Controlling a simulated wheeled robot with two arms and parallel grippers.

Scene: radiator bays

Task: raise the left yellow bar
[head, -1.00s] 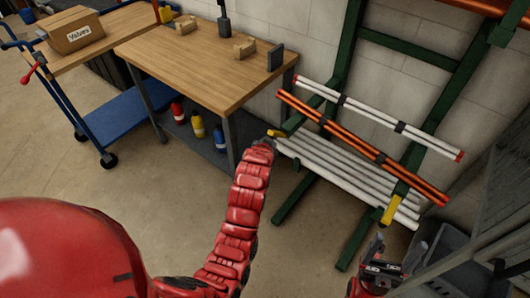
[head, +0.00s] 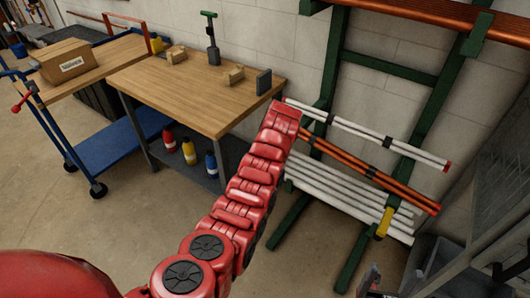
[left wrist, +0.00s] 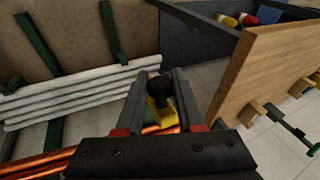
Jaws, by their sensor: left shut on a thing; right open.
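The left yellow bar (left wrist: 163,118) shows in the left wrist view, with a dark rounded end (left wrist: 160,92) between the fingers. My left gripper (left wrist: 161,98) is shut on it. In the head view my red left arm hides both this bar and the gripper. Another yellow bar (head: 384,222) is at the right of the green rack (head: 340,62), in front of the white pipes. My right gripper (head: 371,283) shows only in part at the bottom edge of the head view. It is open, apart from the rack.
White pipes (head: 335,185) and orange pipes (head: 400,189) lie across the rack close to my left arm. A wooden table (head: 185,85) stands left of the rack, with bottles beneath. A blue cart (head: 115,142) stands further left. Floor is clear in front.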

